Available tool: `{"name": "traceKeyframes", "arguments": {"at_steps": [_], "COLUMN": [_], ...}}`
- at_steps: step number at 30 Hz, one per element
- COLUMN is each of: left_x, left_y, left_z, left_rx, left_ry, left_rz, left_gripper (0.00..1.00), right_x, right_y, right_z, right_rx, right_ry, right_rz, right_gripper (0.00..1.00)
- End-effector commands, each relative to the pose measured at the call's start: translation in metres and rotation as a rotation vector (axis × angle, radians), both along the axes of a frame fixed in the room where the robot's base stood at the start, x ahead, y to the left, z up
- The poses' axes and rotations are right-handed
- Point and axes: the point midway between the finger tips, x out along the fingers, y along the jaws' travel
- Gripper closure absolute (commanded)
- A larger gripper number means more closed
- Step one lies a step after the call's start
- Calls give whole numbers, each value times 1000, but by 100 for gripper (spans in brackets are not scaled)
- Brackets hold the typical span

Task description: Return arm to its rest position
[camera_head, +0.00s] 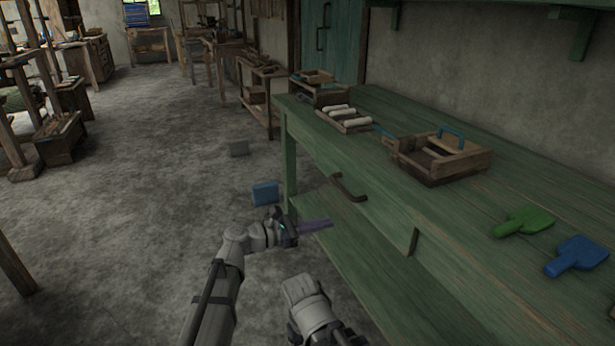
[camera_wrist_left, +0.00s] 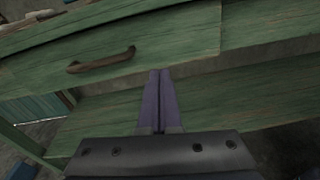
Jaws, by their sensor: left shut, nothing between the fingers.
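My left gripper (camera_head: 314,226) reaches in from the lower left of the head view, in front of the green workbench (camera_head: 470,213). Its purple fingers are shut together with nothing between them. In the left wrist view the closed fingers (camera_wrist_left: 160,97) point at the bench front, below and right of the brown drawer handle (camera_wrist_left: 101,61). The fingers look apart from the handle. My right arm shows at the bottom middle of the head view, folded low by the bench; its fingertips are not visible.
A lower shelf (camera_head: 345,250) juts out under the bench. A blue block (camera_head: 265,193) lies on the floor. Floor to the left is open.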

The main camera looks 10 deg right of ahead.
Motion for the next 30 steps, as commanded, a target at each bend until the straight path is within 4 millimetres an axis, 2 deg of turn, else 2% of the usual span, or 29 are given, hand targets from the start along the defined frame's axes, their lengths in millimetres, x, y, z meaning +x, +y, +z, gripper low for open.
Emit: {"name": "traceKeyframes", "arguments": {"at_steps": [5,9,13,18,27,30], "left_x": [-41,-75,-103,-131,-172,-177], "left_y": [35,86,141,200,283,260], "left_z": [-67,-124,-163,-189,-201,-196], "left_rx": [419,789,1063,1275,1455,1431], "left_ry": [-325,-586,-759,-876,-938,-972], "left_rz": [-124,-339,-589,-885,-1345,-1411], "left_gripper": [100,100,100,100,100,100], "right_x": [0,0,0,0,0,0], "right_y": [0,0,0,0,0,0], "right_z": [0,0,0,0,0,5], "right_rx": [0,0,0,0,0,0], "right_ry": [0,0,0,0,0,0], "right_rz": [0,0,0,0,0,-1], "right_gripper": [23,23,23,23,23,23]}}
